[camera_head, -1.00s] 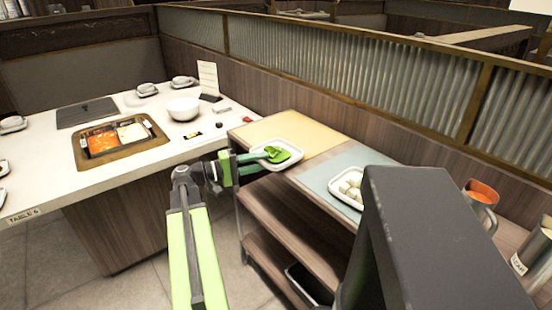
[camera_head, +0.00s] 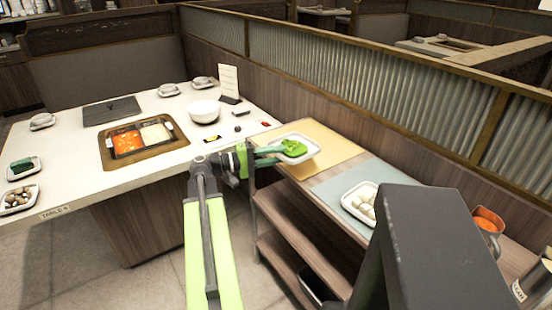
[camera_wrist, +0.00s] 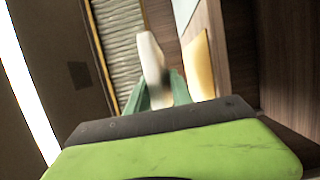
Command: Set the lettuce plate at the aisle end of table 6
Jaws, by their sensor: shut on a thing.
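The lettuce plate (camera_head: 309,153) is a white square plate with green leaves (camera_head: 293,148) on it. My gripper (camera_head: 281,155) is shut on the plate's left edge and appears to hold it a little above the yellow mat (camera_head: 322,139) on the cart. In the wrist view the plate (camera_wrist: 151,60) shows edge-on between the green fingers (camera_wrist: 158,92). Table 6 (camera_head: 84,194), with a label on its front edge, stands to the left. It carries a hot pot with red and pale halves (camera_head: 142,138).
A white bowl (camera_head: 205,111), cups, a dark grill plate (camera_head: 112,110) and small dishes (camera_head: 19,199) stand on the table. The cart holds a plate of white balls (camera_head: 361,203) on a blue-grey mat. A partition (camera_head: 370,85) runs behind. The table's front edge is partly clear.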

